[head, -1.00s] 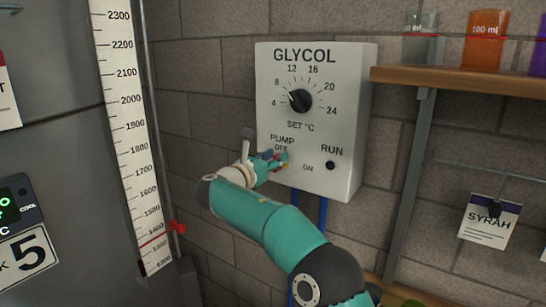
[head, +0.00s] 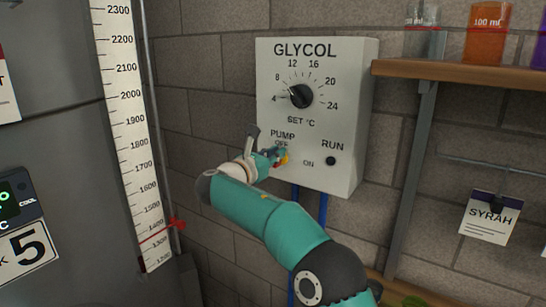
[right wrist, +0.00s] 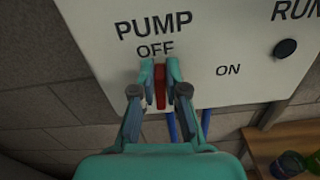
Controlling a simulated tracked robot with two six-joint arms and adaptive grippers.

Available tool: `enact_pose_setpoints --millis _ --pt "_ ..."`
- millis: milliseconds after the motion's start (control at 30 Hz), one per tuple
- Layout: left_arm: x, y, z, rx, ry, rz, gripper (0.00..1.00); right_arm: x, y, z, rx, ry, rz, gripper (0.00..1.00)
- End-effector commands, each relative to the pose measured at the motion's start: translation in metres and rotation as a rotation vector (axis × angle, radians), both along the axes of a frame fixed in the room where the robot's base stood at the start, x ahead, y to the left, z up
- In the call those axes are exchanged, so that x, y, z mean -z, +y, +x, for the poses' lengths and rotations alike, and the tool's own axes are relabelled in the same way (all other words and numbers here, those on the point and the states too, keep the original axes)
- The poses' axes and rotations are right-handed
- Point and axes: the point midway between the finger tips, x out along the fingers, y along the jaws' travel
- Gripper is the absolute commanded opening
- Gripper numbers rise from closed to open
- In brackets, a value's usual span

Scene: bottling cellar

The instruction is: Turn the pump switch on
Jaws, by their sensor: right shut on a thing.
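The glycol control box (head: 345,130) hangs on the block wall, with a dial (head: 301,96) above and the labels PUMP, OFF and ON below. In the right wrist view the red pump switch (right wrist: 160,85) stands upright just below OFF, to the left of ON. My right gripper (right wrist: 160,72) has its fingers on both sides of the switch and is shut on it. In the head view my right gripper (head: 278,156) covers most of the switch. My left gripper is not in view.
A dark RUN lamp (head: 330,161) is to the right of the switch. Blue pipes (head: 322,209) run down below the box. A wooden shelf (head: 460,72) with beakers is at the right, and a tank with a scale (head: 130,130) is at the left.

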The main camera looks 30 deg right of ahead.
Motion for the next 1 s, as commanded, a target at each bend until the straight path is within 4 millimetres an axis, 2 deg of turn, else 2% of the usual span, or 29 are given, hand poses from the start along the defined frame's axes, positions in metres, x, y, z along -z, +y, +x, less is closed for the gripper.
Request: enact_pose_setpoints --millis 1000 --pt "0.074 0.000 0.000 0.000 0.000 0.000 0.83 0.016 -0.007 -0.017 0.003 -0.854 0.353 0.00"
